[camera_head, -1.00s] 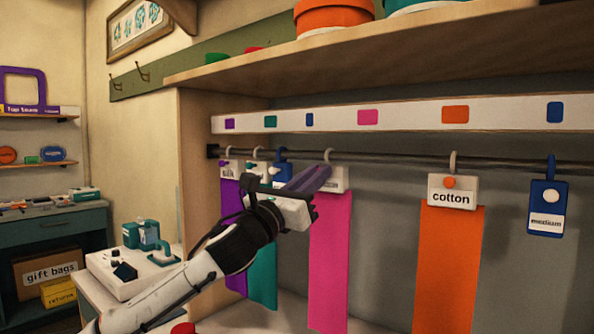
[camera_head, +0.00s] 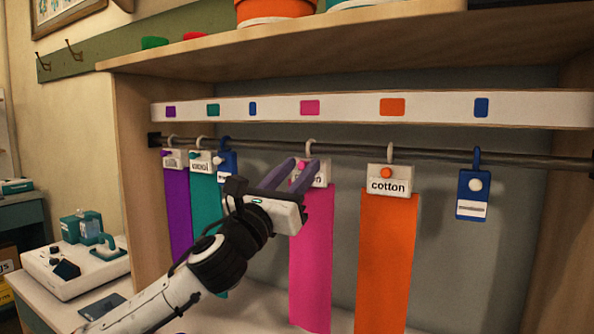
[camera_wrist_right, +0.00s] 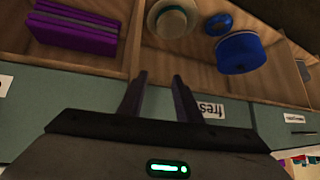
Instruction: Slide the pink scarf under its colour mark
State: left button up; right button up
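The pink scarf (camera_head: 311,260) hangs from the rail (camera_head: 350,151) by a hook and a white card, partly hidden by my left gripper. Its hook is directly below the pink mark (camera_head: 310,107) on the white strip. My left gripper (camera_head: 304,163) is in front of the card, its two purple fingers apart on either side of the card's pink knob (camera_head: 302,166). A gap shows between the fingers and the knob. My right gripper (camera_wrist_right: 158,88) is open and empty in the right wrist view, away from the rail.
The orange cotton scarf (camera_head: 386,260) hangs right of the pink one, with a blue tag (camera_head: 473,196) further right. Teal (camera_head: 207,205) and purple (camera_head: 178,215) scarves and another blue tag (camera_head: 228,167) hang left. A shelf (camera_head: 350,48) is above. Rail between blue tag and pink scarf is free.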

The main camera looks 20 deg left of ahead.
pick_arm(q)
jog(key=shift+s, duration=0.1)
jog(key=b+v, duration=0.2)
jog(key=v, duration=0.8)
jog(key=shift+b, duration=0.3)
